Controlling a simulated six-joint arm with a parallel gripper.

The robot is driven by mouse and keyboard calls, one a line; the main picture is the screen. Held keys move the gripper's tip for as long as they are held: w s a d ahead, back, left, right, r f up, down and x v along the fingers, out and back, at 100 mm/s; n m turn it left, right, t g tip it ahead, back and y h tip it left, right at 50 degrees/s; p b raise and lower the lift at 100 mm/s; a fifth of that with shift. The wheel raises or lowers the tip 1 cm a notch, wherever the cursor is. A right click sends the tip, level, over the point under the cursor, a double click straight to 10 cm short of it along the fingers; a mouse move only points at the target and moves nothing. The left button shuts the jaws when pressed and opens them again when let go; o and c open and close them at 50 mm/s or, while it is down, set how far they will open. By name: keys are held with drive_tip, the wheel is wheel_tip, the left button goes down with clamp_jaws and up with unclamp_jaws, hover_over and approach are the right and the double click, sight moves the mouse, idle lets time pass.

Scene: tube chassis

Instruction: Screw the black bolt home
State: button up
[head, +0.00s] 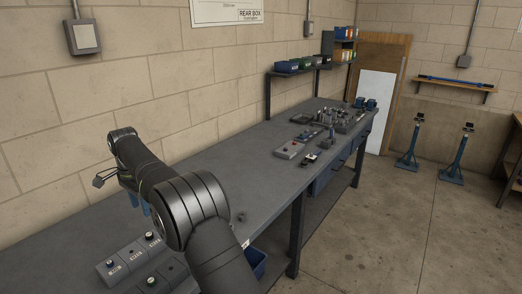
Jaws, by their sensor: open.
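My gripper (139,203) hangs at the left over the grey workbench (245,180), partly hidden behind my black arm. Its blue fingers are apart, and I see nothing between them. I cannot tell whether one of these is the black bolt. A small dark piece (240,216) lies alone on the bench, right of my arm; it is too small to identify. How far any bolt is screwed in does not show.
A blue bin (254,262) is below the front edge. Mid-bench is mostly clear.

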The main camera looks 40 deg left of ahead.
sight(149, 234)
wheel_tip(149, 234, down, 4)
drive_tip(key=shift+d, duration=0.15)
drive_tip(key=shift+c, duration=1.2)
drive_tip(key=shift+f, duration=3.4)
drive_tip(key=n, duration=0.5)
drive_tip(key=shift+n, duration=0.4)
drive_tip(key=n, duration=1.8)
clamp_jaws()
drive_tip(key=m, duration=0.5)
drive_tip(key=shift+f, duration=0.1)
